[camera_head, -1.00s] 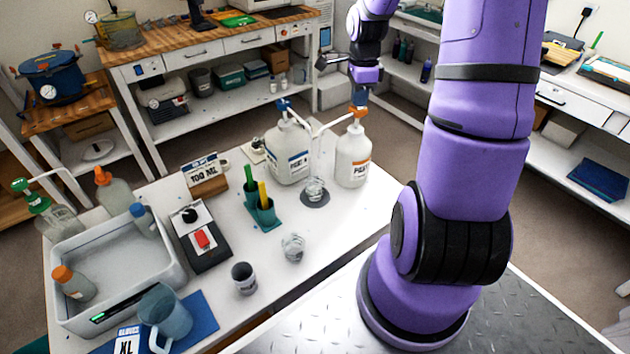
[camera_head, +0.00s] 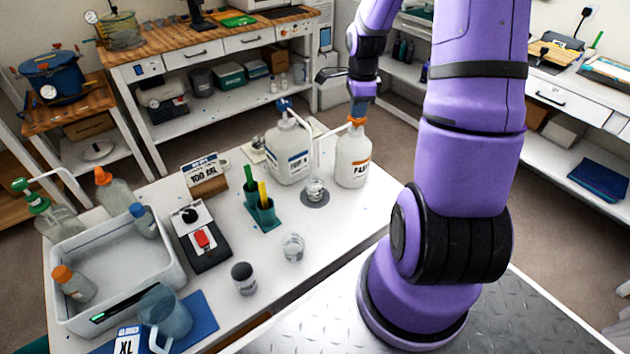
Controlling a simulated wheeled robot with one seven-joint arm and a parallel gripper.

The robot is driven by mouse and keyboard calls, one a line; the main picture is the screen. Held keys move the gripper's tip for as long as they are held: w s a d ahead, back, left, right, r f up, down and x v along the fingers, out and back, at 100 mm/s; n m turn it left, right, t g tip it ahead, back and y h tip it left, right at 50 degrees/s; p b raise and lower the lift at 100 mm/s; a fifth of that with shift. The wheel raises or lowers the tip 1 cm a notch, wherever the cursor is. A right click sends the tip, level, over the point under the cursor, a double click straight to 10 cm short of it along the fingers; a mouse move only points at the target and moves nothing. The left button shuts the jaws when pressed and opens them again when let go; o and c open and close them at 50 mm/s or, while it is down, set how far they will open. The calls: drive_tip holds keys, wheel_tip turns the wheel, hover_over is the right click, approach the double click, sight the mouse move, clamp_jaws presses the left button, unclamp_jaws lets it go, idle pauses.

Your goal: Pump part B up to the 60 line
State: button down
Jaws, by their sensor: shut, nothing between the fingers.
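The part B bottle (camera_head: 352,165) is white with an orange-marked label, its lettering hard to read, and an orange pump head (camera_head: 356,121). It stands at the right end of the white table. My gripper (camera_head: 359,108) is shut and empty, directly over the pump head, with its tips at or against the top. The pump's white spout points left toward a clear cup (camera_head: 315,188) on a dark round pad (camera_head: 316,200). The cup's lines and fill level are too small to read. The part A bottle (camera_head: 287,154), with a blue pump head, stands just left.
Another clear cup (camera_head: 293,247) and a dark grey cup (camera_head: 244,278) stand toward the front. A teal holder (camera_head: 264,218) with green and yellow items, a black device with a red button (camera_head: 203,240) and a grey tub (camera_head: 112,240) are farther left.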

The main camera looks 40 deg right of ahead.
drive_tip(key=shift+r, duration=2.15)
drive_tip(key=shift+f, duration=1.85)
drive_tip(key=shift+r, duration=1.85)
drive_tip(key=shift+f, duration=1)
drive_tip(key=shift+r, duration=1)
drive_tip(key=shift+r, duration=0.1)
drive_tip(key=shift+r, duration=2.9)
